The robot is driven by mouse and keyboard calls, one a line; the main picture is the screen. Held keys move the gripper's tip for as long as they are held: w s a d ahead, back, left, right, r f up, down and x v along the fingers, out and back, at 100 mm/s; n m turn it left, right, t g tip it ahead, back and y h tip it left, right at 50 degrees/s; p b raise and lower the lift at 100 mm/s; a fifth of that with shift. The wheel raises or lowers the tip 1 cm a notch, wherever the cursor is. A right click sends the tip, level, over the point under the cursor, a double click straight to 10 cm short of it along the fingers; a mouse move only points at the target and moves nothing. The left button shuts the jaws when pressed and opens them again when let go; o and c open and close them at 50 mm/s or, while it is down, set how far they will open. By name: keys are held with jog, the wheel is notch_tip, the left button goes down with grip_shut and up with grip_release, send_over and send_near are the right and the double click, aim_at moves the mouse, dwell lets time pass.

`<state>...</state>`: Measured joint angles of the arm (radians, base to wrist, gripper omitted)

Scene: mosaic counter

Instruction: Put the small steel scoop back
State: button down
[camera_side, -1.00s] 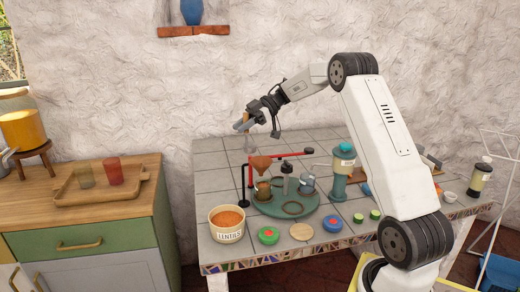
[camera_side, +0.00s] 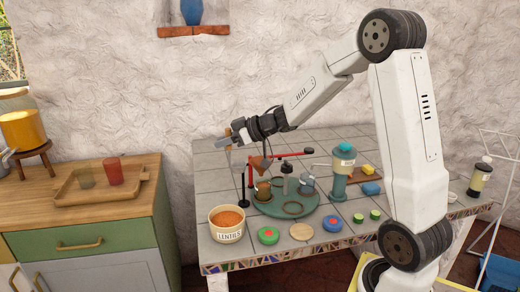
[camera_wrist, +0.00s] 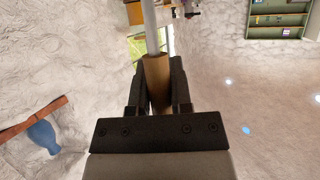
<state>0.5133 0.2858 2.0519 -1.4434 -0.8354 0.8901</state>
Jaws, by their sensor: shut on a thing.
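My gripper (camera_side: 226,141) is above the back left part of the tiled counter, reaching left. In the wrist view, my gripper (camera_wrist: 157,88) is shut on the light brown handle of the small steel scoop (camera_wrist: 155,72), with a grey metal shaft (camera_wrist: 149,14) running out past the top edge. In the side view only a small brownish part of the scoop (camera_side: 229,157) shows below the fingers. Its bowl cannot be made out. A tub of orange lentils (camera_side: 228,224) stands at the counter's front left, below my gripper.
A round green stand (camera_side: 270,208) holds cups and a dark bottle, with a brown funnel (camera_side: 262,163) and red bar (camera_side: 292,155) above it. A teal grinder (camera_side: 342,172) stands to the right. Small lidded pots and a wooden disc (camera_side: 302,231) line the front.

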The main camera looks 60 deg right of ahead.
jog(key=shift+s+a+f+m+t+h, duration=0.15)
jog(key=shift+s+a+f+m+h, duration=0.1)
jog(key=shift+s+f+m+h, duration=0.3)
jog(key=shift+s+a+f+m+t+h, duration=0.25)
jog(key=shift+s+f, duration=0.35)
jog(key=shift+s, duration=0.3)
jog(key=shift+s+a+f+m+t+h, duration=0.1)
jog(key=shift+s+a+f+m+h, duration=0.1)
jog(key=shift+s+f+m+h, duration=0.35)
jog(key=shift+s, duration=0.1)
jog(key=w+d+f, duration=0.2)
jog(key=w+f, duration=0.7)
jog(key=w, duration=0.4)
jog(key=shift+d+f, duration=0.2)
jog(key=shift+d, duration=0.1)
jog(key=shift+w, duration=0.1)
jog(key=shift+w+f, duration=0.2)
jog(key=shift+f, duration=1.6)
jog(key=shift+f, duration=0.15)
